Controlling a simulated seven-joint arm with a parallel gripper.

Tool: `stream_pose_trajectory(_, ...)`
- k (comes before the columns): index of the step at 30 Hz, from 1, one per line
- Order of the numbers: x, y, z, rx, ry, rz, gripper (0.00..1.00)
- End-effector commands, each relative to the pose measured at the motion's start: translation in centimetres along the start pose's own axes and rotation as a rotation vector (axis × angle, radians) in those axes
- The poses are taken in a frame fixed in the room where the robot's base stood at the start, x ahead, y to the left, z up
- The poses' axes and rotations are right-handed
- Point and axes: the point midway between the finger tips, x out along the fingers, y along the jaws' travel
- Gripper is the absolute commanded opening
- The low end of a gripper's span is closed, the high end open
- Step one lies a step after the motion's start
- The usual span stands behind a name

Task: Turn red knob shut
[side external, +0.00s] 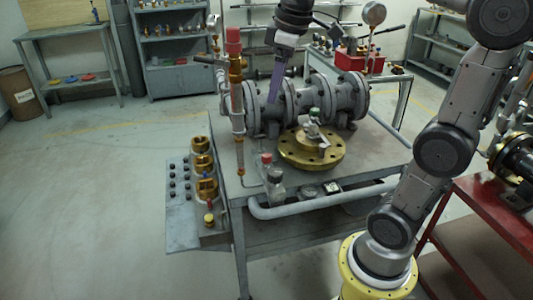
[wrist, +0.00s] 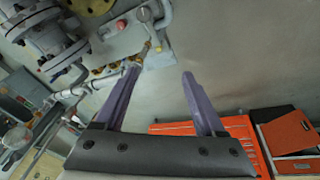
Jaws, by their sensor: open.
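A red cylindrical knob (side external: 233,40) tops the upright brass and grey pipe at the left of the bench in the side view. A smaller red knob (side external: 266,158) sits on a small grey fitting near the bench's front edge. I cannot tell which one the task names. My gripper (side external: 274,100) points down in front of the grey flanged pipe, to the right of the tall red knob and apart from it in the picture. In the wrist view my gripper (wrist: 160,72) has its two purple fingers spread with nothing held between them.
The grey flanged pipe (side external: 290,103) runs across the bench, with a brass flange (side external: 312,150) before it. Brass fittings (side external: 203,165) line a lower left shelf. A red rack (side external: 490,215) stands right. An orange-red cabinet (wrist: 215,130) shows in the wrist view. Open floor lies left.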

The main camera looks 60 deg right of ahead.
Motion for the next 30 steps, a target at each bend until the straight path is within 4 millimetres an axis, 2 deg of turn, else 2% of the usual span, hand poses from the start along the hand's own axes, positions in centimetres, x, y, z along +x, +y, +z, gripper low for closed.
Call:
stream_pose_trajectory(1, 0.7, 1.9, -1.1, -0.024, -0.029, -0.01, 0.72)
stream_pose_trajectory(6, 3.0, 7.6, -3.6, -0.134, -0.105, -0.053, 0.72)
stream_pose_trajectory(12, 5.3, 11.8, -4.6, -0.219, -0.15, -0.095, 0.72)
stream_pose_trajectory(26, 9.4, 17.6, -4.7, -0.324, -0.197, -0.167, 0.72)
stream_pose_trajectory(30, 11.4, 17.3, -4.2, -0.331, -0.199, -0.173, 0.72)
